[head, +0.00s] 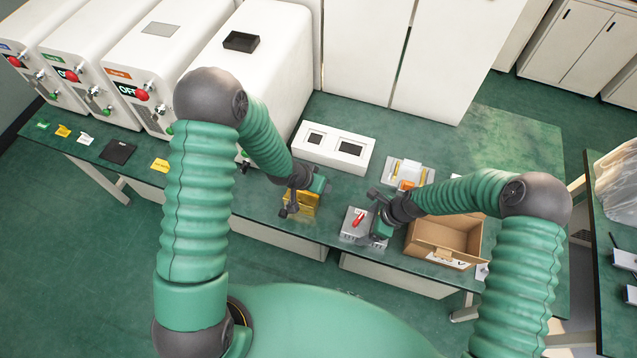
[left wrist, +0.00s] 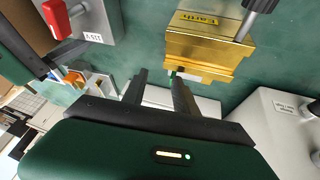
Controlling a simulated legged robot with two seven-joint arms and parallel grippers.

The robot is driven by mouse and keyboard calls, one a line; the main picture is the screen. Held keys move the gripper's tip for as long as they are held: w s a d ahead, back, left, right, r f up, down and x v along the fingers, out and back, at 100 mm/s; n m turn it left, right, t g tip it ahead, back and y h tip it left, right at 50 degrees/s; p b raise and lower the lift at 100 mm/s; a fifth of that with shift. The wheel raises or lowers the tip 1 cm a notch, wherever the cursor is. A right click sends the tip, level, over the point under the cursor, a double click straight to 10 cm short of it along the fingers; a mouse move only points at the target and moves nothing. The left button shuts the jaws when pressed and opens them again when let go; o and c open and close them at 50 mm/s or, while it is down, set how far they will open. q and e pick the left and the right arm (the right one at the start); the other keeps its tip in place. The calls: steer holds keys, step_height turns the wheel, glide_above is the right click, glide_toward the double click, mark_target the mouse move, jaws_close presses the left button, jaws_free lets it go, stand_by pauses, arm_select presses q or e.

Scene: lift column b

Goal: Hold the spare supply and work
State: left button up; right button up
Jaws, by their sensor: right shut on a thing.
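A gold block (head: 303,204) stands on the green bench below my left gripper (head: 289,203). In the left wrist view the gold block (left wrist: 208,48) has a label reading "Earth". The two fingers of my left gripper (left wrist: 160,76) are apart with nothing between them. A grey box (head: 352,219) with a red lever (head: 358,218) sits on the bench near the front edge. My right gripper (head: 377,207) is at its right side and shut on it; the arm hides the contact. The grey box also shows in the left wrist view (left wrist: 101,20).
An open cardboard box (head: 446,236) stands right of my right gripper. A white block with two dark windows (head: 334,148) and a small tray (head: 408,174) lie behind. Several white cabinets with red buttons line the left. The bench's back right is clear.

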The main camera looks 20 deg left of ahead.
mark_target(359, 218)
arm_select(q)
steer(key=n, duration=0.2)
steer(key=r+n+g+y, duration=0.1)
steer(key=n, duration=0.1)
steer(key=shift+s, duration=0.15)
